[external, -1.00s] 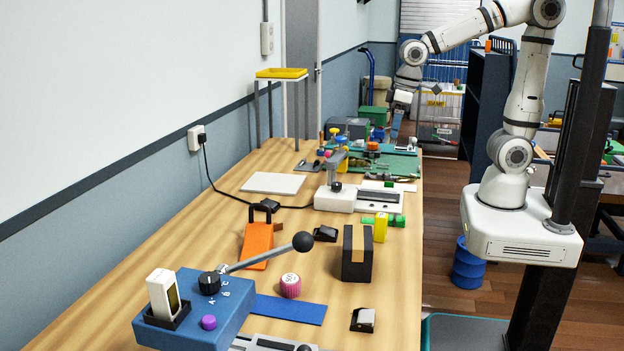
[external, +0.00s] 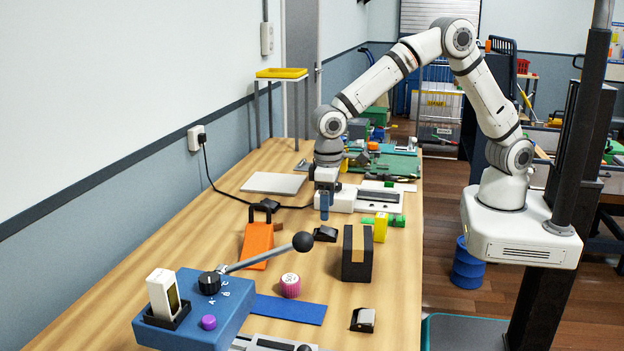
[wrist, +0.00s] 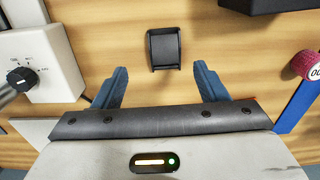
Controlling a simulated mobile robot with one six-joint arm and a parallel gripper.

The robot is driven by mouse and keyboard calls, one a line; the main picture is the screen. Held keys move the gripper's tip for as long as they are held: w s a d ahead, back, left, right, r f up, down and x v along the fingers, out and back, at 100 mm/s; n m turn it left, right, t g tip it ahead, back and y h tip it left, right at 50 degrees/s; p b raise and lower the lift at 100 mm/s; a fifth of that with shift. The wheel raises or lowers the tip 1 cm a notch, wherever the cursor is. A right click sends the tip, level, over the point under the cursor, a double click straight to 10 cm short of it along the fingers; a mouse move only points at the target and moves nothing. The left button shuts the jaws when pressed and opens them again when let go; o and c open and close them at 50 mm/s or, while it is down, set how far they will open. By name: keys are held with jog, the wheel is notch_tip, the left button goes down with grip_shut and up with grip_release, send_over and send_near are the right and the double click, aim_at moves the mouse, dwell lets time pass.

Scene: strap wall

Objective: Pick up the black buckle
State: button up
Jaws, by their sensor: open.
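The black buckle (external: 326,234) lies on the wooden workbench, between the orange piece and the dark box. In the wrist view the black buckle (wrist: 164,48) is at upper middle, beyond the fingertips and roughly centred between them. My gripper (external: 325,212) points down just above and behind the buckle in the external view. Its two blue fingers are spread, with nothing between them, in the wrist view (wrist: 160,68). The buckle is apart from the fingers.
A dark box with a tan band (external: 357,253) stands right of the buckle. An orange piece (external: 257,241) lies left of it. A pink knurled cylinder (external: 290,285), a blue strap (external: 291,309) and a blue lever box (external: 196,308) are nearer the camera. A white device (external: 343,199) is behind.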

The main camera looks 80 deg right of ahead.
aim_at(325, 229)
jog(key=f, duration=0.2)
jog(key=f+p, duration=0.1)
jog(key=f, duration=0.3)
jog(key=shift+w+a, duration=0.2)
jog(key=shift+a, duration=0.15)
jog(key=shift+c, duration=0.3)
jog(key=c, duration=1)
